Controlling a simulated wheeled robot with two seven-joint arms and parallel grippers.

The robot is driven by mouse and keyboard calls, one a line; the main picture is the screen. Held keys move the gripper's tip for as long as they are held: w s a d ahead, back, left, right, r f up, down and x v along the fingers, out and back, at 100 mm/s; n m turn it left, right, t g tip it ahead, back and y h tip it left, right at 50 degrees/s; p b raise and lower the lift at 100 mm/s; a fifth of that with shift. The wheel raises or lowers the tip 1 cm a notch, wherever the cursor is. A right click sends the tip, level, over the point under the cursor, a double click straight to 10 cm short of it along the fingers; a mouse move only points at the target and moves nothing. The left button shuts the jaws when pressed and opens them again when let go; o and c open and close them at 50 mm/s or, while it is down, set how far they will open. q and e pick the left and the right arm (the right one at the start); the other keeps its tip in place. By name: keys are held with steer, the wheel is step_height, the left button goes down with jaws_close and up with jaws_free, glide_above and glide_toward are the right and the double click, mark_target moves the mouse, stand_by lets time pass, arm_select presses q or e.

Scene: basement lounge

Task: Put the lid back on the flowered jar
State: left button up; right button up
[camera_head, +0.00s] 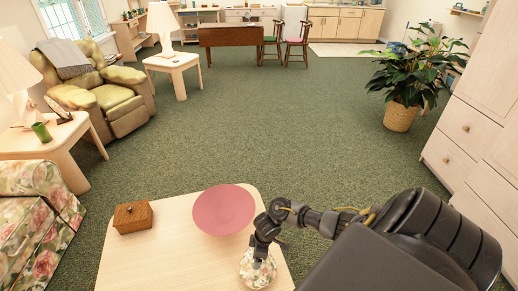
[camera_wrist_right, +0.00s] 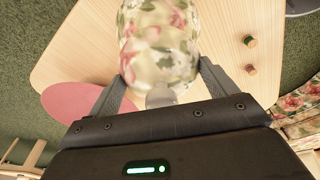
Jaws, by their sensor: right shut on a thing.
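The flowered jar (camera_head: 257,270), cream with pink roses and green leaves, stands at the near right part of the light wooden table (camera_head: 160,255). In the right wrist view its flowered body (camera_wrist_right: 158,35) runs up from between the fingers. My right gripper (camera_head: 263,242) is directly over the jar. Its fingers are set wide, one on each side of the flowered lid (camera_wrist_right: 160,72), and shut on it. A pale grey knob (camera_wrist_right: 160,97) shows between the fingers, close to the palm. I cannot tell whether the lid is seated on the rim. My left gripper is not in view.
A round pink dish (camera_head: 223,209) lies just beyond the jar, with a wooden box (camera_head: 133,216) to its left. Two small cylindrical pieces (camera_wrist_right: 250,41) lie on the table in the wrist view. Open carpet is beyond the table.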

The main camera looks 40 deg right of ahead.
stand_by(0.4)
steer(key=o, duration=1)
steer(key=shift+r, duration=0.1)
step_height(320, 180, up, 7)
steer(key=p, duration=0.8)
steer(key=shift+c, duration=0.2)
jaws_close()
stand_by(0.8)
